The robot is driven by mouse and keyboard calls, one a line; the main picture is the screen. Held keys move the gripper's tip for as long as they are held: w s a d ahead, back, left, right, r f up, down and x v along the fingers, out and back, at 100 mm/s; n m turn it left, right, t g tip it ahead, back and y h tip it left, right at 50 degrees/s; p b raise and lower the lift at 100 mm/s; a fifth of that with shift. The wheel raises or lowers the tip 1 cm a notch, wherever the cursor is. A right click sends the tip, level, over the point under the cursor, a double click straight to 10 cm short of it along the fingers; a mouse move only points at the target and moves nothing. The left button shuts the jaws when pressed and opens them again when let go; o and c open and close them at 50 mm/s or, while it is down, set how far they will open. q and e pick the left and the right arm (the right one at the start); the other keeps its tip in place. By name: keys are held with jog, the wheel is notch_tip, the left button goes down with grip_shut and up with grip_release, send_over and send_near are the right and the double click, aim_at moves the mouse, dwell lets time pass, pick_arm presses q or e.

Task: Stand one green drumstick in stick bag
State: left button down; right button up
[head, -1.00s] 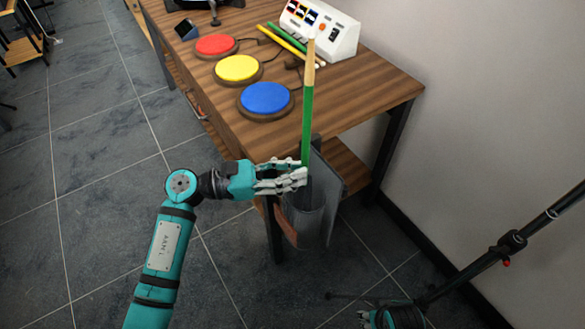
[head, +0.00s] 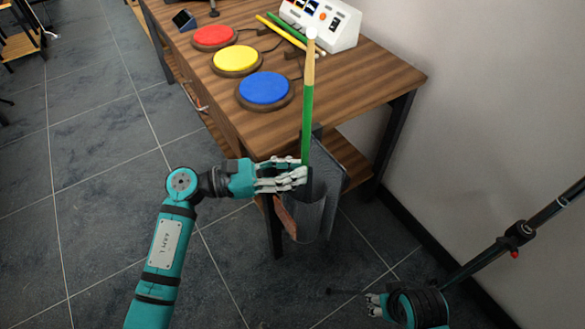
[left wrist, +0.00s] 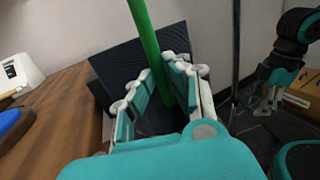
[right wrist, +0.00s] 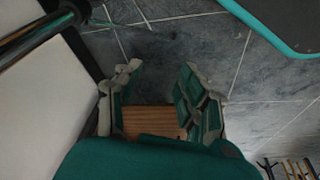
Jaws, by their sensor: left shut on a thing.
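A green drumstick (head: 307,115) with a bare wood upper part and pale tip stands nearly upright. My left gripper (head: 303,176) is shut on its lower part. The stick bag (head: 316,210), grey and open-topped, hangs at the table's near end, just below and right of the fingers. The stick's lower end is by the bag's mouth; the fingers partly hide it, so I cannot tell how deep it is. The left wrist view shows the green shaft (left wrist: 145,35) between the fingers, with the dark bag panel (left wrist: 115,68) behind. My right gripper (right wrist: 160,72) is open and empty, low at the right.
The wooden table (head: 345,110) holds red (head: 214,37), yellow (head: 238,60) and blue (head: 265,89) pads, a white control box (head: 335,25), and another green drumstick (head: 285,31) beside yellow ones (head: 280,36).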

jog(key=b+v, duration=0.4)
jog(key=v, duration=0.1)
jog(key=shift+w+a+r+t+y+b, duration=0.9)
jog(key=shift+w+a+r+t+b, duration=0.5)
jog(key=shift+w+r+t, duration=2.15)
jog(key=shift+w+a+r+t+y+b, duration=0.9)
jog(key=shift+w+a+r+t+b, duration=0.5)
jog(key=shift+w+r+t, duration=2.2)
jog(key=s+a+r+n+t+y+b, duration=0.1)
jog(key=s+r+t+y+b, duration=0.2)
jog(key=r+t, duration=0.5)
jog(key=shift+s+r+y, duration=0.25)
jog(key=shift+r+y, duration=0.05)
jog(key=shift+r, duration=2.5)
